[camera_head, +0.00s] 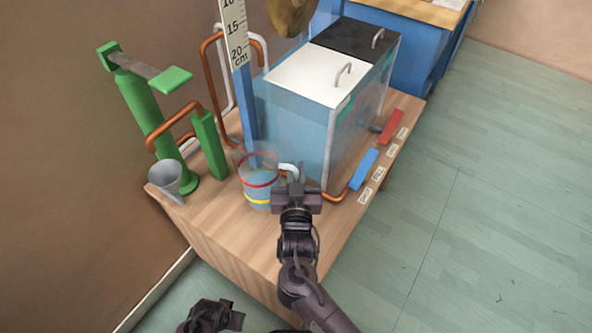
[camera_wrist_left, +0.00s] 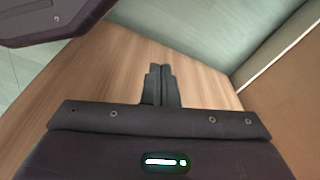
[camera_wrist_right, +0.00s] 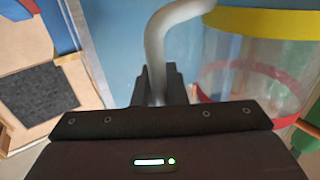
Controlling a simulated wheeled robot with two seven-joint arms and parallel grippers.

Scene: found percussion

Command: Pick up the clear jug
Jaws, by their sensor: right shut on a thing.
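The clear jug (camera_head: 262,190) has a red band, a yellow band and a white handle (camera_head: 288,170). It is at the front of the wooden table, close to the blue tank. My right gripper (camera_head: 292,186) is at its right side, shut on the pale handle (camera_wrist_right: 160,45); the jug's clear body (camera_wrist_right: 250,62) is beside the fingers in the right wrist view. Whether the jug's base touches the table is hard to tell. My left gripper (camera_wrist_left: 160,80) is shut and empty, low in front of the table in the head view.
The blue tank (camera_head: 290,115) with white and black lids stands behind the jug. A green pump (camera_head: 150,115), a grey cup (camera_head: 172,178) and copper pipes are at left. Blue (camera_head: 363,170) and red (camera_head: 392,127) handles are at right. The table's front (camera_head: 240,232) is clear.

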